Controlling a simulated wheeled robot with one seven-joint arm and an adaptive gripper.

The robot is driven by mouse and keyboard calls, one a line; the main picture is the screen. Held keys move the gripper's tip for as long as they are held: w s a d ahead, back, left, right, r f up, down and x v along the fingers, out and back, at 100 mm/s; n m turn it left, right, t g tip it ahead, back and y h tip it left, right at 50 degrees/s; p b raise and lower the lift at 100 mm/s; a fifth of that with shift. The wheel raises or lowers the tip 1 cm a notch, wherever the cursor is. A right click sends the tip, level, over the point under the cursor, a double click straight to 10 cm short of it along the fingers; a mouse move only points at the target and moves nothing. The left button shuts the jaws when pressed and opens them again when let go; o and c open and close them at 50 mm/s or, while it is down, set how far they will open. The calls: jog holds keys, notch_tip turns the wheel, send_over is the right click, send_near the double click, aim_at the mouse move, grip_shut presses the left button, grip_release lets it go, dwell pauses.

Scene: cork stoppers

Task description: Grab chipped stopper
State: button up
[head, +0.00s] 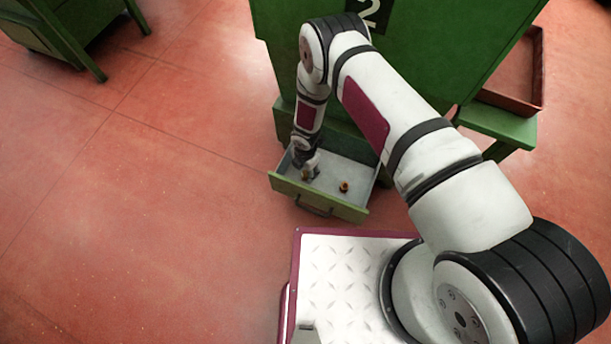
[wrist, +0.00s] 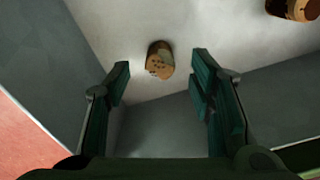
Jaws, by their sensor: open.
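A cork stopper (wrist: 159,60) lies in the open drawer, ahead of and between my fingertips in the wrist view. It is light brown with dark pits on its face; I cannot tell for sure whether it is chipped. A second, browner stopper (wrist: 296,8) is cut off at the upper right of the wrist view; in the head view a stopper (head: 344,186) sits toward the drawer's right. My gripper (wrist: 162,80) is open and empty, its fingers on either side below the nearer stopper. In the head view my gripper (head: 309,170) is inside the drawer at its left.
The green drawer (head: 336,208) is pulled out of a green cabinet (head: 275,35). Its grey walls (wrist: 50,65) stand close to my fingers on the left and near side. A red-brown tray (head: 540,75) is at the right. Open red floor lies left.

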aim_at(305, 173)
notch_tip(305, 173, down, 4)
jog(key=shift+r+b, duration=0.2)
jog(key=shift+b, duration=0.3)
jog(key=c, duration=0.8)
jog(key=shift+r, duration=0.15)
jog(key=shift+c, duration=0.2)
